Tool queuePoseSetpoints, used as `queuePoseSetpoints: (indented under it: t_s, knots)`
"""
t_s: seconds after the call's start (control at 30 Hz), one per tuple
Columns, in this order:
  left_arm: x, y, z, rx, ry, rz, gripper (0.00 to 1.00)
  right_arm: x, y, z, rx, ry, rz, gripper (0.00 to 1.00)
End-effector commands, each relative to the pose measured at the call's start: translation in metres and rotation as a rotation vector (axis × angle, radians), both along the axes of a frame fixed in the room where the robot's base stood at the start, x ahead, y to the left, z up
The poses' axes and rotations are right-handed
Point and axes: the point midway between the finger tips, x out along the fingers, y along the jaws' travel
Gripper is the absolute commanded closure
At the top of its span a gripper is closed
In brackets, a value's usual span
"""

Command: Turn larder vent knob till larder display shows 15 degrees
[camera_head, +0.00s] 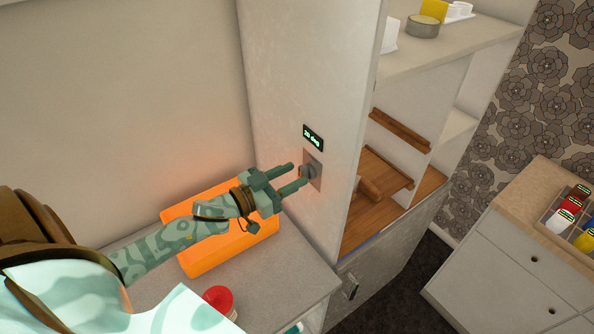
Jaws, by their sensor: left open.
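The larder vent knob (308,171) is a small grey knob on a plate on the side wall of the tall pale larder unit. My right gripper is not in view.
An orange box-like object (205,258) lies on the grey counter (285,290) under my left arm. A red round-topped item (218,299) stands near the front. Open larder shelves (440,60) are on the right, beside a drawer cabinet (520,255).

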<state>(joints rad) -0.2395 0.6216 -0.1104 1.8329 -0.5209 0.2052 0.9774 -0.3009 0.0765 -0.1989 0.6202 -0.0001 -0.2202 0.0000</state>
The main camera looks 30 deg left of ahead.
Motion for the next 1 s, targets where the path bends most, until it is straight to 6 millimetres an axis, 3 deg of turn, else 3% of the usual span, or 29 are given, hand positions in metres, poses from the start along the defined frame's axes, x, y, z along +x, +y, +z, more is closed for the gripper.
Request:
queuePoseSetpoints:
  t_s: [0.2,0.47,0.5,0.6,0.63,1.0]
  knots:
    - [0.019,-0.008,0.000,0.000,0.001,0.001,0.59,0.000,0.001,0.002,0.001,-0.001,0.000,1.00]
    - [0.020,-0.009,-0.001,-0.001,0.001,0.001,0.59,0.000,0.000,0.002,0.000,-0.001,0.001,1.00]
    - [0.020,-0.009,-0.001,-0.001,0.001,0.001,0.62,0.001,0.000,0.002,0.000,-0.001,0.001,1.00]
    - [0.020,-0.009,-0.001,-0.001,0.001,0.000,0.90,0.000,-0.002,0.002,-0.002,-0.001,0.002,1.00]
    - [0.020,-0.009,-0.001,-0.001,0.001,0.000,0.93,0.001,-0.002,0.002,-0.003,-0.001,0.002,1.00]
    - [0.020,-0.009,0.000,0.042,-0.016,0.000,0.93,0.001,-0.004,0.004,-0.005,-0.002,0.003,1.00]
